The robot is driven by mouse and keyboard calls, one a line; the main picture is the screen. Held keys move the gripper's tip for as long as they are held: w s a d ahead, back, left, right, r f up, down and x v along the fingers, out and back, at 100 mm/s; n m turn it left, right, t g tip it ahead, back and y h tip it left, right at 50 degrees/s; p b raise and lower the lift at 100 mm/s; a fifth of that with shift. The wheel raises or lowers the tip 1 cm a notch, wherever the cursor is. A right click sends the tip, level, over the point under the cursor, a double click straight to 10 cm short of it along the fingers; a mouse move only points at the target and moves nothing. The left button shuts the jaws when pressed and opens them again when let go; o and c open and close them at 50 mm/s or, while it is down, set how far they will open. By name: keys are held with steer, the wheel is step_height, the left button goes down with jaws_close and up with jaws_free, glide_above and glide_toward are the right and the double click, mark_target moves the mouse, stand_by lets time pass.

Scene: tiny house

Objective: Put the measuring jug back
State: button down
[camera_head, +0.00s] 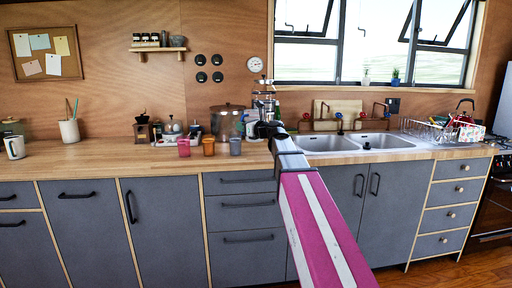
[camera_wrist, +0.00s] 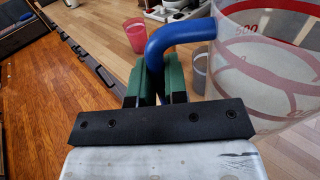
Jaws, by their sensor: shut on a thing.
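The measuring jug (camera_wrist: 270,60) is clear with red markings and a blue handle (camera_wrist: 182,38). It fills the right side of the wrist view, partly cut off by the frame edge. My gripper (camera_wrist: 160,84) has green fingers shut on the lower part of the blue handle. The jug is held near the counter's front edge, with wooden floor showing below on the left. In the head view my gripper (camera_head: 266,130) is in front of the counter, left of the sinks; my arm and the clutter behind make the jug hard to pick out there.
Pink (camera_head: 183,147), orange (camera_head: 208,146) and grey (camera_head: 235,146) cups stand near the counter's front edge, left of my gripper. A large pot (camera_head: 227,120) stands behind. A small wall shelf (camera_head: 158,50) holds jars. The counter (camera_head: 95,152) has clear room at left.

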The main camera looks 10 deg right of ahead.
steer(key=w+d+f, duration=0.2)
steer(key=w+d, duration=0.1)
steer(key=w+d+f, duration=0.3)
steer(key=shift+w+f, duration=0.1)
steer(key=shift+w, duration=0.1)
steer(key=shift+f, duration=2.1)
steer(key=c, duration=1.1)
jaws_free()
steer(key=shift+c, duration=0.2)
steer(key=v, duration=1.2)
